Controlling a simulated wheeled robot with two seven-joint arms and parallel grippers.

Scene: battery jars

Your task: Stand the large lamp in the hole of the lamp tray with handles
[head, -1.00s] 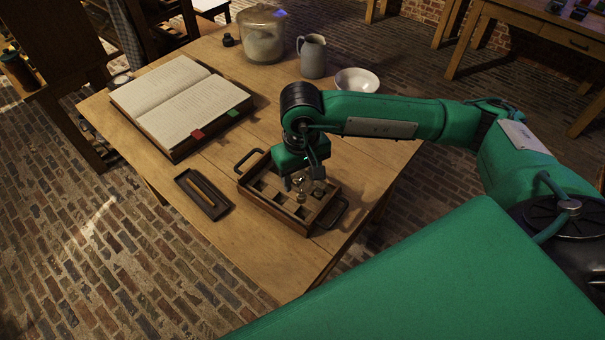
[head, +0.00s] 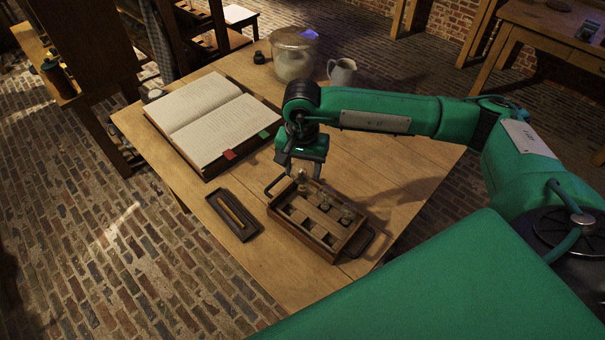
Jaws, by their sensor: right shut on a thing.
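The lamp tray with handles (head: 303,241) is a wooden box with several compartments and dark handles at its two ends. My right gripper (head: 303,172) points down over its far left corner. It is shut on a small lamp (head: 303,184) with a glass bulb and brass-coloured part, held upright at the far corner compartment. I cannot tell whether its base is inside the hole or just above it. Two other glass-topped lamps, one nearer the middle (head: 325,204) and one to the right (head: 347,213), stand in the back row. My left gripper is out of view.
A narrow dark tray with a yellowish stick (head: 233,216) lies left of the lamp tray. An open book (head: 205,125) lies behind it. A glass jar (head: 294,55) and a pitcher (head: 342,73) stand at the back. The table to the right is clear.

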